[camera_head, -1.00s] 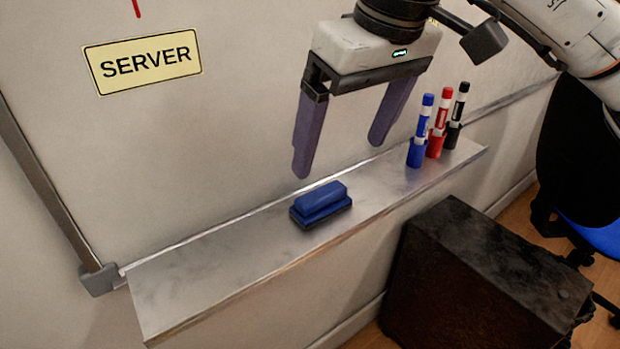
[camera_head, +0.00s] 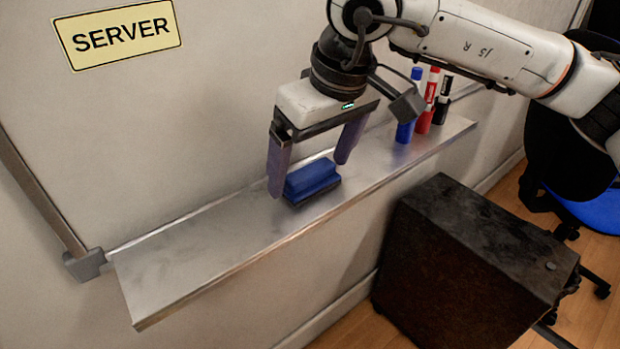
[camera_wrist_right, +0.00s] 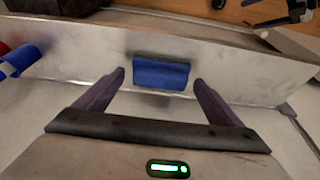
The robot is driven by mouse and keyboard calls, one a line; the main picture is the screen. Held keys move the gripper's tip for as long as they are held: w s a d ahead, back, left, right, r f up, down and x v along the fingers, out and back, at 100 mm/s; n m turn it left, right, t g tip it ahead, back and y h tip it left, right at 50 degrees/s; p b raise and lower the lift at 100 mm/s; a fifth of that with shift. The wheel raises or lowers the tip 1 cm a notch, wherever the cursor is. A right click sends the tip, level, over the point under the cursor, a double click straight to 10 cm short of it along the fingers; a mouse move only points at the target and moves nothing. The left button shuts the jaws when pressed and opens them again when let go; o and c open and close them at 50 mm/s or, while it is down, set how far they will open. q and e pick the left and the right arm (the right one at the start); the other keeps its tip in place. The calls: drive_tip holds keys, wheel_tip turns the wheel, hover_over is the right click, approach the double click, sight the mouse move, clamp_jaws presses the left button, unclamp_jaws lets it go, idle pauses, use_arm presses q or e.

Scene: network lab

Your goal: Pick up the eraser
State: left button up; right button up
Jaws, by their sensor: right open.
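The blue eraser (camera_head: 312,179) with a dark base lies on the metal ledge (camera_head: 190,269) under the whiteboard. My right gripper (camera_head: 307,178) is open and low over the ledge, with one purple finger on each side of the eraser in the head view. In the right wrist view the eraser (camera_wrist_right: 161,73) sits just beyond the fingertips, between the lines of the two fingers of my right gripper (camera_wrist_right: 159,80). I cannot tell whether the fingers touch it.
Blue (camera_head: 407,115), red (camera_head: 428,103) and black (camera_head: 443,101) markers stand at the ledge's right end, close to my right arm. A dark cabinet (camera_head: 470,270) stands below the ledge. The ledge left of the eraser is clear. A SERVER sign (camera_head: 118,36) is on the board.

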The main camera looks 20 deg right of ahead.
sight(312, 171)
drive_tip(key=c, duration=1.2)
drive_tip(key=shift+o, duration=0.2)
wheel_tip(312, 171, up, 10)
drive_tip(key=p, duration=0.1)
